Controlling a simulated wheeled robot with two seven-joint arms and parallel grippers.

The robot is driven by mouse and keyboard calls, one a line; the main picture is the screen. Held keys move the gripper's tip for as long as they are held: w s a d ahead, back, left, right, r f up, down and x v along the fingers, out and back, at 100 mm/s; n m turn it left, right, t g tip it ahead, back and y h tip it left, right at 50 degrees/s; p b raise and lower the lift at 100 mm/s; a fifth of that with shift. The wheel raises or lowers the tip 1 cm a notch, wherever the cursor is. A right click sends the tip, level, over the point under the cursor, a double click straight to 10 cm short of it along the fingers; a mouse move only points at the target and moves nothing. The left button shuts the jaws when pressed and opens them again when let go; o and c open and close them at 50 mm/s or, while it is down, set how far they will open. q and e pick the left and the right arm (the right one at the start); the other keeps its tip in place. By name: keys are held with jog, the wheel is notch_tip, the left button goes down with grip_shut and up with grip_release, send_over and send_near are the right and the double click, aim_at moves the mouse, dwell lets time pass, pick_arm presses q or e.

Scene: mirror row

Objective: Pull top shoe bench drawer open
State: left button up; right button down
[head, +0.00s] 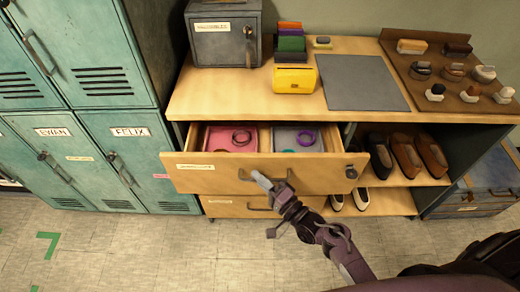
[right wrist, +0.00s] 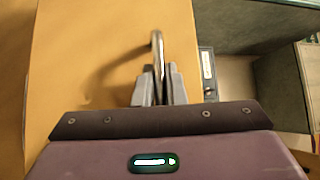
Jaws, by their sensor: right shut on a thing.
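The top shoe bench drawer (head: 320,173) stands pulled out from the wooden bench (head: 220,103), so its inside shows from above. It holds a pink tray (head: 217,143) and a grey tray (head: 285,137) with ring-shaped items. My right gripper (head: 262,181) is at the middle of the drawer front, shut on its handle. In the right wrist view the curved metal handle (right wrist: 157,45) runs between the two fingers (right wrist: 160,88). The lower drawer (head: 228,207) is shut beneath it. My left gripper is not in view.
Teal lockers (head: 84,152) stand close on the left. A grey metal box (head: 225,38), a yellow box (head: 294,79) and a grey mat (head: 361,82) are on the bench top. Shoes (head: 407,156) fill the shelves right of the drawer. The tiled floor in front is clear.

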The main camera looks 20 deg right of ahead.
jog(key=s+a+p, duration=0.3)
jog(key=s, duration=0.7)
jog(key=s+a+p, duration=0.3)
jog(key=s, duration=0.8)
jog(key=c, duration=1.5)
grip_release()
jog(key=b+v, duration=0.2)
jog(key=v, duration=0.5)
jog(key=shift+s+d, duration=0.25)
jog(key=shift+s, duration=0.05)
